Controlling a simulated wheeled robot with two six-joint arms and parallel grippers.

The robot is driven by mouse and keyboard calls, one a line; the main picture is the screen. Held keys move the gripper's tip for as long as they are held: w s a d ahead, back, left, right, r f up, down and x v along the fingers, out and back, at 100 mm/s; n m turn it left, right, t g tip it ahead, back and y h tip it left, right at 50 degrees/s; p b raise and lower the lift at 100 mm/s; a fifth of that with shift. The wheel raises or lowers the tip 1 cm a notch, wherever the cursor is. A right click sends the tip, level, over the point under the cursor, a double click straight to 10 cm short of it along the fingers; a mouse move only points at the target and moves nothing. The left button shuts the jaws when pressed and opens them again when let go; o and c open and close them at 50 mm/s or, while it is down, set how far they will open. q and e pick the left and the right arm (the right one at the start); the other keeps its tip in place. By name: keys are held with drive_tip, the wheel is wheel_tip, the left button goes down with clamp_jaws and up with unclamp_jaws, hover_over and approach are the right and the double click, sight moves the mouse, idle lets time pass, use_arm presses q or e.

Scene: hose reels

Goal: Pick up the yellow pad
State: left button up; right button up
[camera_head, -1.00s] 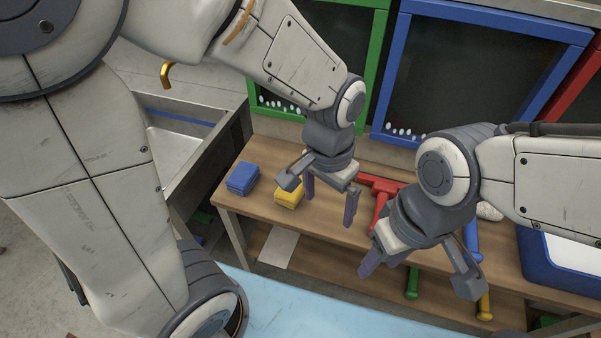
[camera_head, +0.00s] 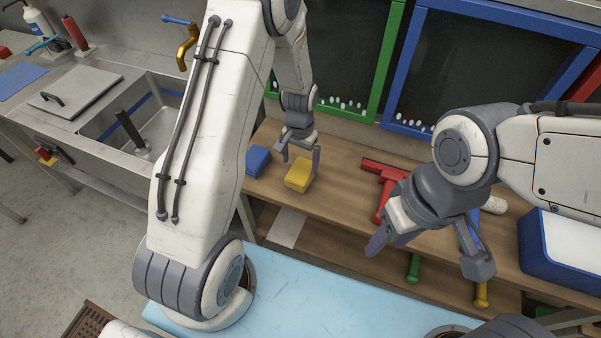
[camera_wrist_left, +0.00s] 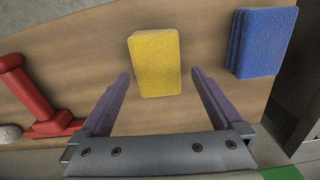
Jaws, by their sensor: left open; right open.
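The yellow pad (camera_head: 299,175) lies on the wooden bench, right of a stack of blue pads (camera_head: 258,160). In the left wrist view the yellow pad (camera_wrist_left: 154,62) lies ahead of and between the open fingers, with nothing gripping it. My left gripper (camera_head: 300,158) is open and empty, just behind and above the yellow pad in the head view. It also shows in the left wrist view (camera_wrist_left: 160,92). My right gripper (camera_head: 425,255) is open and empty, in front of the bench at the right.
A red tool (camera_head: 384,180) lies on the bench right of the pad. Green (camera_head: 413,266) and yellow (camera_head: 481,293) handles show lower down. A blue and white box (camera_head: 560,250) stands at the right. A metal sink (camera_head: 150,125) is left of the bench. Framed dark boards stand behind.

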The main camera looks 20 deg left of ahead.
sight(300, 172)
use_arm(q)
drive_tip(key=f, duration=0.1)
drive_tip(key=f+p, duration=0.1)
drive_tip(key=f, duration=0.2)
drive_tip(key=shift+s+d+f, duration=0.15)
drive_tip(key=shift+s, duration=0.25)
drive_tip(key=shift+f, duration=0.35)
drive_tip(key=shift+c, duration=0.3)
drive_tip(key=c, duration=1.1)
drive_tip(key=shift+r, duration=0.15)
